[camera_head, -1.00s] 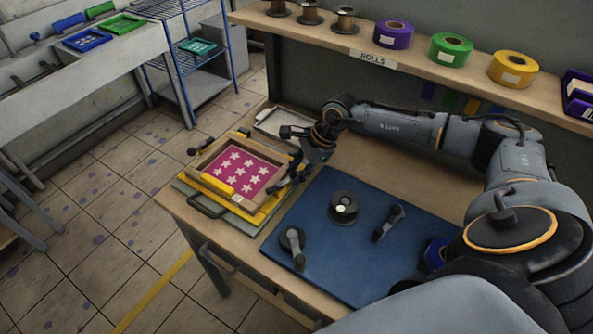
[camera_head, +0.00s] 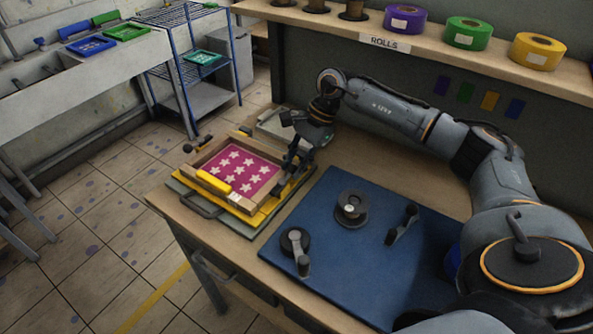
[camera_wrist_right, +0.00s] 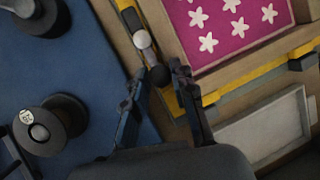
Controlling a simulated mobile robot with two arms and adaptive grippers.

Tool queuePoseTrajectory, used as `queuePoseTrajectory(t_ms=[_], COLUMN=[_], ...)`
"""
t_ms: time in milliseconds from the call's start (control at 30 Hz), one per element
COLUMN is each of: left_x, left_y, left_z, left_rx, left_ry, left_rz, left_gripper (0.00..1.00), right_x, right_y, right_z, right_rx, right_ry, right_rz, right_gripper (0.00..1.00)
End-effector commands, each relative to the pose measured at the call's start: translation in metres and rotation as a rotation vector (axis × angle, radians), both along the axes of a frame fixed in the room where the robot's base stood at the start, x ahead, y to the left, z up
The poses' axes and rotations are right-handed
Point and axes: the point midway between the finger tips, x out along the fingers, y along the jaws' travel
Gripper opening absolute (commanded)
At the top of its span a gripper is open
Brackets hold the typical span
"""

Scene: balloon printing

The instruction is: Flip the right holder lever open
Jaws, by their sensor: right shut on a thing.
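The printing frame (camera_head: 222,155) is a wooden screen with magenta mesh and white stars, set in a yellow holder (camera_head: 250,218) at the left of the table. The right holder lever (camera_wrist_right: 145,42), with a pale ball and a dark knob, shows beside the frame in the wrist view. My right gripper (camera_head: 293,163) is at the frame's right side, pointing down. In the wrist view its fingers (camera_wrist_right: 158,86) stand on either side of the lever's dark knob, shut on it. The gripper hides the lever in the head view. My left gripper is not in view.
A blue mat (camera_head: 330,270) lies right of the frame, with a round dark spool-like piece (camera_head: 351,206) and two small cranked pieces (camera_head: 295,245) (camera_head: 403,224) on it. A pale tray (camera_wrist_right: 265,128) lies behind the frame. A shelf (camera_head: 540,78) with tape rolls runs above.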

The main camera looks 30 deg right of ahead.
Motion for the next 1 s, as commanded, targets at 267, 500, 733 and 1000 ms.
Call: queuePoseTrajectory(t_ms=[267,500,733,1000], left_x=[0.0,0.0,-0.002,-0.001], left_y=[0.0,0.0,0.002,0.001], left_z=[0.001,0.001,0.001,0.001], left_rx=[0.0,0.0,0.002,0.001], left_ry=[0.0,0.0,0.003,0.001], left_rz=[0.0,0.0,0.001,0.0], left_gripper=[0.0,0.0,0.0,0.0], right_x=[0.0,0.0,0.0,-0.004], right_y=[0.001,0.001,-0.002,-0.022], right_z=[0.0,0.0,0.005,0.05], right_rx=[0.001,0.001,0.001,-0.001], right_ry=[-0.001,0.0,-0.002,-0.004], right_rz=[0.002,0.001,-0.001,-0.002], right_gripper=[0.31,0.48,0.48,0.48])
